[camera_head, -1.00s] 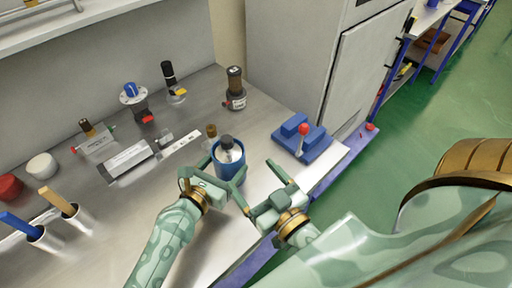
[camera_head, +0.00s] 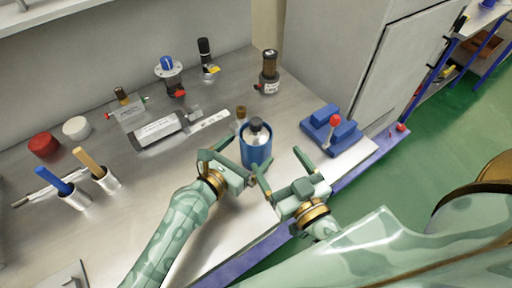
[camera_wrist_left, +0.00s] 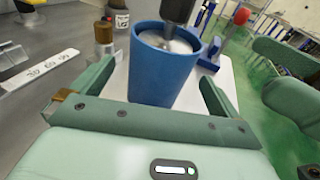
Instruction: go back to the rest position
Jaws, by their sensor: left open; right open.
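My left gripper (camera_head: 234,166) is open just in front of a blue cup (camera_head: 257,153) that stands upright on the steel bench. A metal part with a dark top (camera_head: 256,127) sits in the cup. In the left wrist view the blue cup (camera_wrist_left: 160,72) is beyond and between the spread fingers of my left gripper (camera_wrist_left: 150,90); I cannot tell whether they touch it. My right gripper (camera_head: 284,170) is open and empty to the right of the cup, near the bench's front edge.
A blue fixture with a red knob (camera_head: 332,129) stands right of the cup. Red (camera_head: 44,145) and white (camera_head: 76,128) lids and two handled pots (camera_head: 107,179) lie left. The front-left bench is fairly clear.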

